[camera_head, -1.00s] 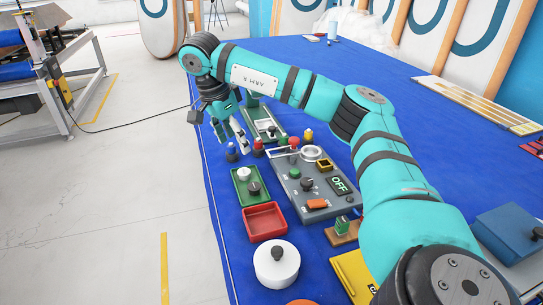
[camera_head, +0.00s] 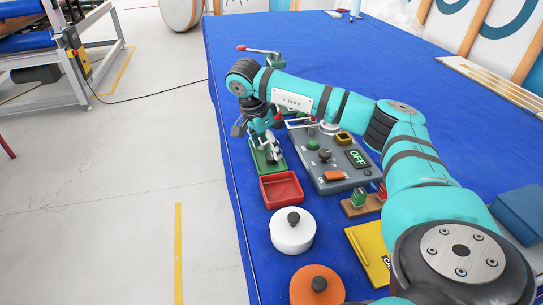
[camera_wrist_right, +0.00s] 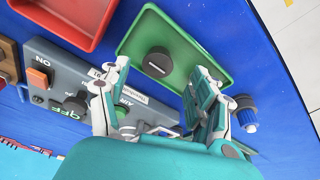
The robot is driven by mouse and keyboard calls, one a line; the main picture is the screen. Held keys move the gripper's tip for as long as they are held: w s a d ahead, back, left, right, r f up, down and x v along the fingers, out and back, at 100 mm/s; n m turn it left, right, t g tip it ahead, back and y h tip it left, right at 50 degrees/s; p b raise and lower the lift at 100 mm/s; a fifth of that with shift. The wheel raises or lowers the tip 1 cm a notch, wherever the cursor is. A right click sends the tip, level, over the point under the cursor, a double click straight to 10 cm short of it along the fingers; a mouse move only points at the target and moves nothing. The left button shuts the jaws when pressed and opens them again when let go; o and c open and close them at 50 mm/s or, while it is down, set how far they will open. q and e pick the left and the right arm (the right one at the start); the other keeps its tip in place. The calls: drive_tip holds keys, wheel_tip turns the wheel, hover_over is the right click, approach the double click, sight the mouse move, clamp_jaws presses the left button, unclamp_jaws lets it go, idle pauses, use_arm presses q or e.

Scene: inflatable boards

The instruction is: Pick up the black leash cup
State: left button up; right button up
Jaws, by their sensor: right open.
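The black leash cup (camera_wrist_right: 157,63), which I take to be the short black round piece with a slot on top, sits in the shallow green tray (camera_wrist_right: 190,40). In the right wrist view it lies just beyond and between the spread fingertips of my right gripper (camera_wrist_right: 162,74). The gripper is open and holds nothing. In the head view my right gripper (camera_head: 268,150) points down over the green tray (camera_head: 256,161), and its fingers largely hide what is in the tray. My left gripper is in neither view.
A red tray (camera_head: 281,188) adjoins the green tray. A grey control panel (camera_head: 330,160) with knobs stands close to its right. A white lidded pot (camera_head: 293,232) and an orange lid (camera_head: 316,287) are nearer.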

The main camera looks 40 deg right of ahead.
sight(271, 155)
drive_tip(key=x, duration=0.3)
drive_tip(key=shift+s+f, duration=0.2)
drive_tip(key=shift+c, duration=0.2)
drive_tip(key=c, duration=0.9)
